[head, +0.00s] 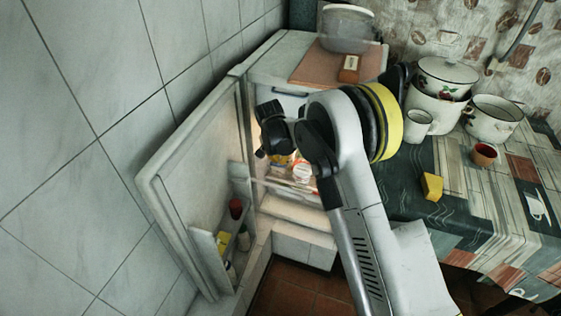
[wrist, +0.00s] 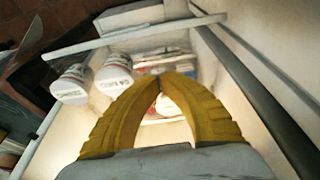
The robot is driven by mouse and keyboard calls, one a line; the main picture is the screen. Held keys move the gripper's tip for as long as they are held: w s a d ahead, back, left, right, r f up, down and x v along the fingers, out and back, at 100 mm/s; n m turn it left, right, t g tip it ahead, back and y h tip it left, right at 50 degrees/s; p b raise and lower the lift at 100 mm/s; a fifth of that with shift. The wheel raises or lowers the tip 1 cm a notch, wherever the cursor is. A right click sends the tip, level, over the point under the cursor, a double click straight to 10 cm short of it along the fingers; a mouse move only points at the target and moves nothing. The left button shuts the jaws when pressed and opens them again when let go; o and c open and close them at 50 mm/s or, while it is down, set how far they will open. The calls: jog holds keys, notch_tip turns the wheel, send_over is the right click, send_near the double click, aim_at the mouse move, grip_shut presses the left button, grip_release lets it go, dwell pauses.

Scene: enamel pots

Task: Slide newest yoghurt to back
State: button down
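The small fridge (head: 190,180) stands open, and my arm reaches into its lit inside. In the wrist view, two white tubs with printed lids and sides, apparently yoghurts, stand side by side: the left one (wrist: 70,86) and the right one (wrist: 114,74), whose print seems to begin with "04". A white tub (head: 302,170) also shows inside the fridge in the head view. My gripper (wrist: 160,76) has its yellow fingertips together, right of the tubs and apart from them. A white and red thing shows through the gap below the tips; I cannot tell whether it is touched.
Flat packs (wrist: 160,62) lie beyond the fingertips. A shelf bar (wrist: 130,38) crosses the fridge. The open door's rack (head: 222,245) holds several items at the left. A patterned table (head: 440,215) with pots, cups and a yellow block (head: 432,187) stands at the right.

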jog(key=s+r+t+p, duration=0.2)
jog(key=s, duration=0.1)
jog(key=b, duration=0.4)
send_near(288, 164)
jog(key=shift+t+h, duration=0.3)
jog(key=shift+h, duration=0.1)
jog(key=f, duration=0.1)
jog(key=s+a+f, duration=0.1)
jog(key=f, duration=0.2)
jog(key=shift+s+a+f, duration=0.2)
jog(key=shift+s+f, duration=0.15)
jog(key=shift+w+d+b, duration=0.25)
jog(key=shift+w+b, duration=0.1)
jog(key=shift+w, duration=0.25)
jog(key=shift+w+d+b, duration=0.2)
jog(key=shift+w+b, duration=0.1)
jog(key=shift+w, duration=0.3)
jog(key=shift+w+d+r, duration=0.15)
jog(key=shift+w+d, duration=0.1)
jog(key=shift+w, duration=0.45)
jog(key=w, duration=0.1)
jog(key=w+d, duration=0.1)
jog(key=w, duration=0.1)
jog(key=shift+w+b, duration=0.15)
jog(key=shift+b, duration=0.15)
